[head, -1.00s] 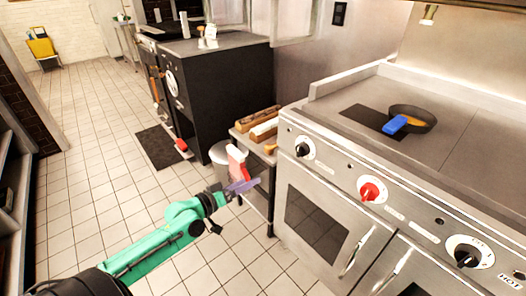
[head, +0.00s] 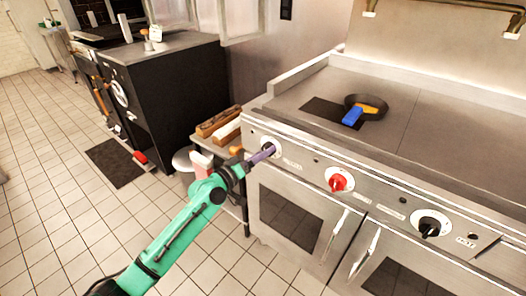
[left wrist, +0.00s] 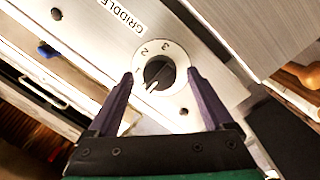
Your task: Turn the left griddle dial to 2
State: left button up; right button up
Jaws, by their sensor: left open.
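The left griddle dial (head: 269,147) is a black knob on a white round plate, at the left end of the stove's front panel. In the left wrist view the dial (left wrist: 160,73) shows the numbers 2 and 3 on its upper rim, and its white mark points to the lower left. My left gripper (head: 264,154) reaches the dial in the head view. In the left wrist view its two purple fingers (left wrist: 161,80) are spread on either side of the dial, with gaps to the knob. My right gripper is not in view.
A red dial (head: 339,180) and another black dial (head: 429,226) are farther right on the panel. A dark pan (head: 371,101) with a blue and orange handle is on the griddle top. Wooden blocks (head: 217,122) lie on a side table left of the stove.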

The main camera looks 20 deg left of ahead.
pick_arm(q)
jog(key=shift+w+d, duration=0.15)
jog(key=shift+w, duration=0.2)
grip_shut()
jog(key=shift+m, duration=0.3)
jog(key=shift+s+d+r+m+y+p, duration=0.1)
jog(key=shift+m+y+p, duration=0.55)
jog(key=shift+m, duration=3.75)
jog(key=shift+m+y+p, duration=0.55)
jog(key=shift+m+p, duration=0.2)
jog(key=shift+m, duration=3.65)
